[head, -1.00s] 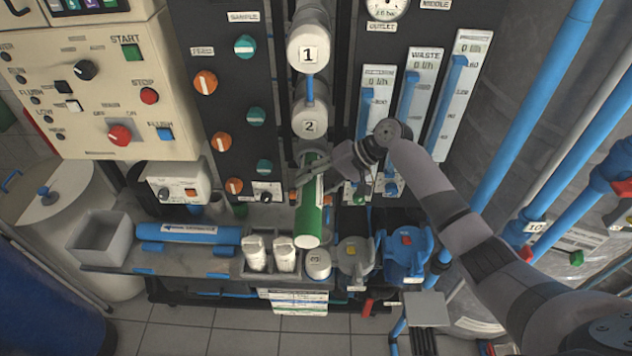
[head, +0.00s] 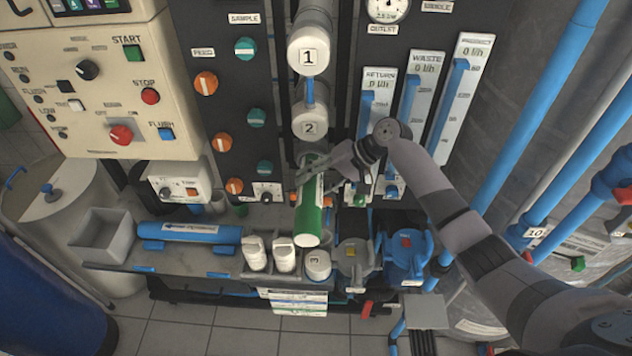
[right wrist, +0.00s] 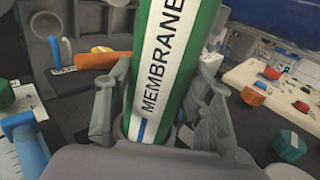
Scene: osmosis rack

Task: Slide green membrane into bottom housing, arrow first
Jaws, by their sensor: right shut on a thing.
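The green membrane (head: 309,215) is a long tube with a white label and a pale lower end. It slants down towards me below the white housings marked 1 (head: 309,50) and 2 (head: 309,121). My right gripper (head: 308,176) is shut on its upper part. The right wrist view shows the membrane (right wrist: 183,38) between both fingers, with its "MEMBRANE" lettering and a blue mark by the palm. The membrane's far end is at the bottom housing's place under housing 2; whether it is inside I cannot tell. No arrow is clearly readable. My left gripper is not in view.
A cap marked 3 (head: 317,264) sits on the bench below the membrane, beside two white bottles (head: 285,254). A blue tube (head: 190,233) and a grey bin (head: 104,236) are at left. Grey and blue pumps (head: 407,256) are at right. Knob panels and flow meters flank the column.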

